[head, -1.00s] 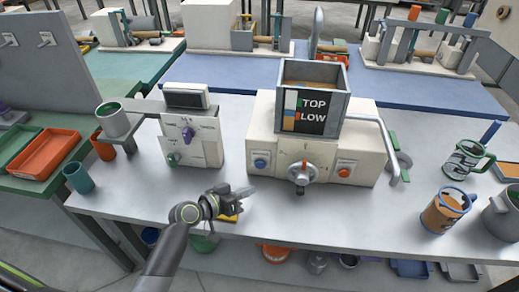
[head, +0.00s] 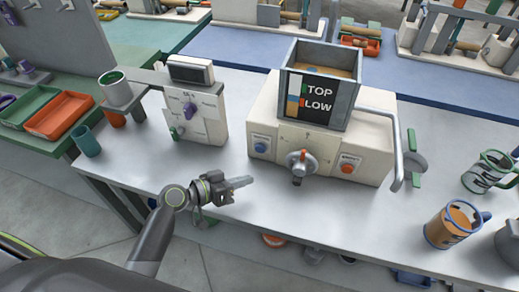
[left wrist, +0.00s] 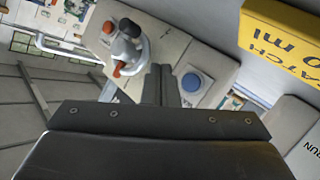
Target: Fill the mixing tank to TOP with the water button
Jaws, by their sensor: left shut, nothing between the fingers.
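The mixing tank (head: 347,108) is an open grey box on top of the cream machine, with brown contents visible inside. Its front panel (head: 317,98) reads TOP above LOW beside a narrow coloured gauge strip, too small to read exactly. A blue button (head: 261,147) is on the machine's front left; its label is too small to read. My left gripper (head: 250,181) is shut and empty, in front of and below that button, apart from it in the head view. In the left wrist view the blue button (left wrist: 191,82) appears just right of the fingertips. My right gripper is out of view.
A dial with a grey lever (head: 299,164) and an orange-red button (head: 348,167) are right of the blue button. A control box (head: 194,113) stands to the left. An orange-brown mug (head: 447,226) stands at right. A yellow sign (left wrist: 285,40) shows in the wrist view.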

